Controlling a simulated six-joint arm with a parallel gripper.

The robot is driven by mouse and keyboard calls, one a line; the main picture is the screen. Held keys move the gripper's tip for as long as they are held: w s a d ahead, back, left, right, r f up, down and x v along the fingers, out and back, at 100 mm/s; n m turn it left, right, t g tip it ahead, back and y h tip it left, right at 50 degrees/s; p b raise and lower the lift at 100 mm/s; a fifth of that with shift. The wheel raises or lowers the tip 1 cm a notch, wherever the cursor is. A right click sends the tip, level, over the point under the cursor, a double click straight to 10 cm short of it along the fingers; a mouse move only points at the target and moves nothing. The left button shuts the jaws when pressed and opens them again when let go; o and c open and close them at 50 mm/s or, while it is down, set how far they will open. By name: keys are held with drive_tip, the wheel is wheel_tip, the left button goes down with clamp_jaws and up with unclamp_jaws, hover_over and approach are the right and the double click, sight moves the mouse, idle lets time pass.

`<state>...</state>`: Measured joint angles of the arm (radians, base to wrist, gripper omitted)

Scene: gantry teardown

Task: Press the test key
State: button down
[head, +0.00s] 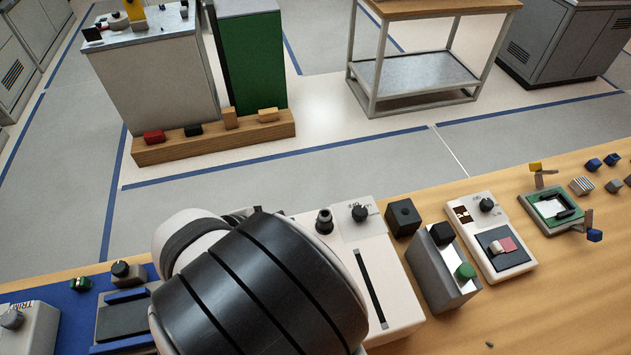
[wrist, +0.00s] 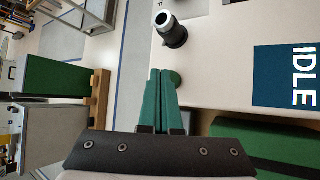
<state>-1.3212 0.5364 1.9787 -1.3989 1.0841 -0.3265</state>
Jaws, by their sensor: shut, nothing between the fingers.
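My gripper (wrist: 160,74) is shut and empty, its two green fingers side by side over a pale device panel (wrist: 222,35) in the wrist view. The panel also carries a black post (wrist: 171,30) with a light top and a blue screen (wrist: 287,75) reading IDLE. In the head view the white device (head: 400,290) is partly covered by my arm, which hides my gripper and the green key.
To the device's right stand a black cube (head: 403,217), a grey box with a green button (head: 465,271) and a white meter (head: 510,262). A green board (head: 552,207) and small blocks lie farther right. A blue mat (head: 75,305) is at left. The wooden front right is mostly clear.

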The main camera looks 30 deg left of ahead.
drive_tip(key=shift+f, duration=0.5)
drive_tip(key=shift+r, duration=0.1)
idle(0.3)
drive_tip(key=shift+r, duration=0.9)
wheel_tip(320, 180, up, 6)
idle(0.4)
